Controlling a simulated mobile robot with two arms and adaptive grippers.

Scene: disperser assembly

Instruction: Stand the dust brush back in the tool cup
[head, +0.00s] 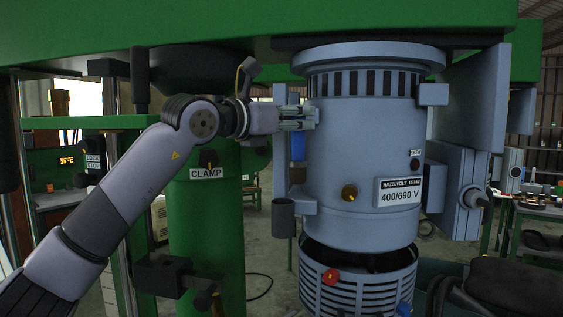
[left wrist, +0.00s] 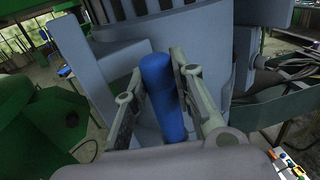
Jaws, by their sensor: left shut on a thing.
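My left gripper (head: 312,118) is shut on the dust brush, whose blue handle (head: 298,147) hangs below the fingers beside the grey motor housing. In the left wrist view the blue handle (left wrist: 163,95) lies between the two fingers. The tool cup (head: 284,220) is a dark grey cylinder on the motor's left side. The brush is above the cup and a little to its right in the head view, apart from it. The cup's inside is hidden. My right gripper is not in view.
The large grey motor (head: 350,150) stands close to the right of the gripper. A green column (head: 205,240) with a CLAMP label is at the left, and a green beam (head: 250,35) spans above. Open space lies between column and cup.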

